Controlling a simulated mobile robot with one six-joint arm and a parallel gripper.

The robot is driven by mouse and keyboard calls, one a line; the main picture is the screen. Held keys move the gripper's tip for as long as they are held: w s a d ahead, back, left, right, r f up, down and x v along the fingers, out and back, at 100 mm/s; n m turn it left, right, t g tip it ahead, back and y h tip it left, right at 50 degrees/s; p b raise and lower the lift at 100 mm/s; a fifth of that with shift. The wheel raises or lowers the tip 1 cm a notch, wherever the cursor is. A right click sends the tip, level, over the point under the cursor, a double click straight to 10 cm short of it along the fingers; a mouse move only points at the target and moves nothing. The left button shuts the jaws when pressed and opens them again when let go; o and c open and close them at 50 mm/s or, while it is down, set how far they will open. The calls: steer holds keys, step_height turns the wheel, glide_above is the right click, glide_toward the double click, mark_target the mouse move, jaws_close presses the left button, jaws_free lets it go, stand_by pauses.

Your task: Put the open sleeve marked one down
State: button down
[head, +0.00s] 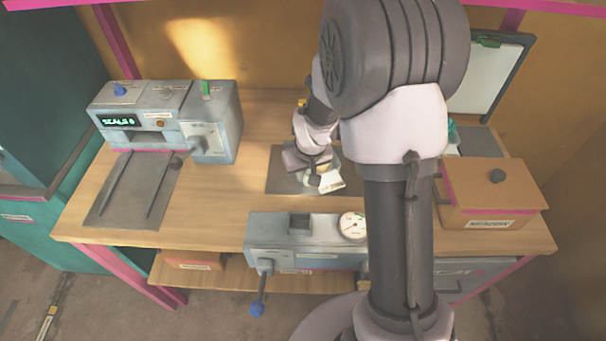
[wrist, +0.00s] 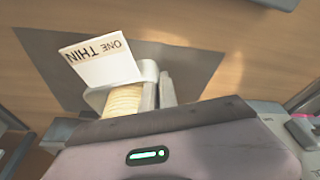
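The open sleeve marked one is a pale card piece with the printed words "ONE THIN" in the wrist view (wrist: 97,62). It also shows as a small white shape at my gripper in the head view (head: 332,183). My gripper (wrist: 140,88) looks shut on the sleeve, whose lettered part sticks out past the fingertips, tilted. The fingers hide the rest of it. The sleeve is over the dark grey mat (head: 283,178) on the wooden bench. I cannot tell whether it touches the mat.
A grey machine with a green display (head: 165,115) and a railed plate stands at left. A grey press with a round gauge (head: 300,228) and a blue-knobbed lever is at the front. A tan lidded box (head: 490,190) stands at right. Bare wood lies left of the mat.

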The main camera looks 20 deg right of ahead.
steer(key=shift+f, duration=0.2)
steer(key=c, duration=1.6)
jaws_free()
steer(key=shift+c, duration=0.2)
steer(key=shift+r, duration=0.15)
